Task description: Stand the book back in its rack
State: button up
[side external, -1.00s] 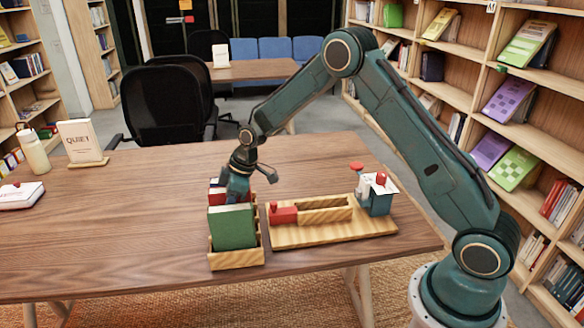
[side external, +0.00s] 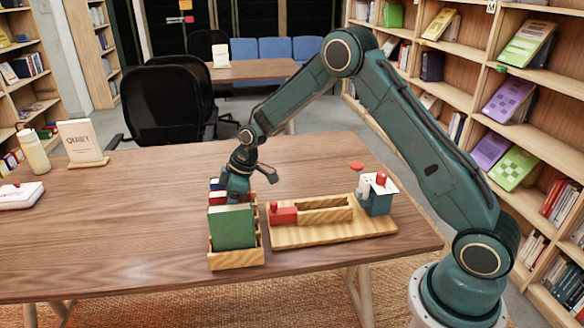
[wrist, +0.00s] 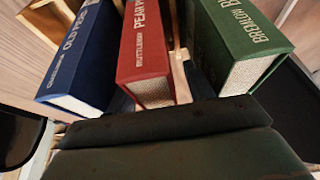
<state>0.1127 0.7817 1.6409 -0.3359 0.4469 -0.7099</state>
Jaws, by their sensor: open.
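The wooden rack (side external: 237,258) stands near the table's front edge. In the wrist view a blue book (wrist: 82,50), a red book (wrist: 146,52) and a green book (wrist: 235,42) stand side by side, spines showing, with a wooden divider (wrist: 180,78) between red and green. In the side view the green book (side external: 231,227) stands at the rack's near end, and the red book (side external: 216,198) and blue book (side external: 213,184) show behind it. My gripper (side external: 234,198) is open, low over the rack behind the green book. Its fingertips and any contact with a book are hidden.
A wooden tray (side external: 330,236) with a red block (side external: 284,215) and a blue-grey box (side external: 376,198) sits right of the rack. A "QUIET" sign (side external: 78,141), a bottle (side external: 33,152) and a white box (side external: 20,195) are at the left. The table between is clear.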

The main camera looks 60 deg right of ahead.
jog(key=shift+r, duration=0.15)
jog(key=v, duration=1.3)
jog(key=shift+r, duration=0.15)
jog(key=shift+s+d+r, duration=0.1)
jog(key=shift+r, duration=0.05)
jog(key=s+a+r+m+t+h, duration=0.1)
jog(key=s+r+m, duration=0.1)
jog(key=s+r, duration=0.5)
jog(key=s+a+r+m+h, duration=0.15)
jog(key=s+r, duration=0.35)
jog(key=s, duration=0.5)
jog(key=s+m+t, duration=0.1)
jog(key=s+m, duration=0.4)
jog(key=s, duration=1.2)
jog(key=shift+d+f+h, duration=0.25)
jog(key=shift+h, duration=0.1)
